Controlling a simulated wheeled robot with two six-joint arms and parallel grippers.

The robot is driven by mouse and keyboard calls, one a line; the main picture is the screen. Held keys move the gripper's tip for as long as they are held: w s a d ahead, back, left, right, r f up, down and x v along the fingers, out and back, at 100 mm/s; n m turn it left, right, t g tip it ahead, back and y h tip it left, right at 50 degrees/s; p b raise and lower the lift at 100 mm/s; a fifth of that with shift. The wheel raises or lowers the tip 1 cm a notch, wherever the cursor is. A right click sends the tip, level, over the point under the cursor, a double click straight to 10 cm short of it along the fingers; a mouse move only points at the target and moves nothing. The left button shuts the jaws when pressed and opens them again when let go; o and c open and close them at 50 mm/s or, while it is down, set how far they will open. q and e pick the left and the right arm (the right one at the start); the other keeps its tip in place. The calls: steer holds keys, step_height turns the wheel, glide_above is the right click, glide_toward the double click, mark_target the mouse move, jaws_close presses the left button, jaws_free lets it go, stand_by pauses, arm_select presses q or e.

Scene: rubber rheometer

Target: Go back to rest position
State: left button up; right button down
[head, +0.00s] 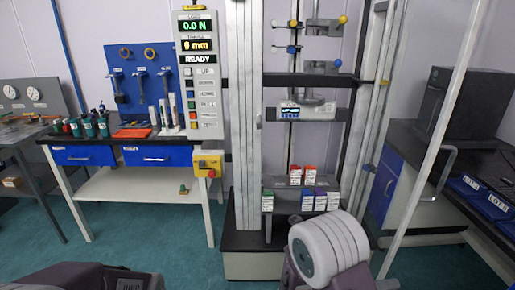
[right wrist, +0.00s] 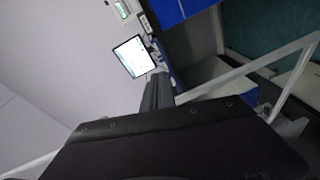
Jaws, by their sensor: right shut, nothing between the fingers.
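My right arm shows at the bottom centre right of the head view, with a large white rounded link in front of the test machine's base (head: 250,265). In the right wrist view, my dark right gripper (right wrist: 185,140) fills the lower part of the picture. It is shut and empty. Its fingertips are hard to make out in the head view. A dark part of my body shows at the bottom left of the head view. My left gripper is not in view.
The tall testing frame (head: 243,120) stands ahead, with small red, green and purple boxes (head: 308,201) on its shelf. A workbench (head: 140,185) with blue drawers is left. A desk with blue trays (head: 465,188) is right, behind a pale slanted post (head: 433,140). Green floor is open front left.

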steer(key=s+d+m+g+y, duration=0.25)
steer(key=s+m+g, duration=0.2)
steer(key=s, duration=0.25)
steer(key=s+a+f+g+y, duration=0.2)
steer(key=s+a+f+y, duration=0.45)
steer(key=y, duration=0.25)
steer(key=w+a+f+n+t+y, duration=0.3)
steer(key=w+a+n+t+y, duration=0.3)
steer(key=w+a, duration=0.45)
step_height(320, 180, up, 20)
steer(key=s+a+p, duration=0.1)
steer(key=p, duration=1.8)
steer(key=shift+s+a+f, duration=0.15)
steer(key=shift+s+a, duration=0.1)
steer(key=shift+a, duration=0.05)
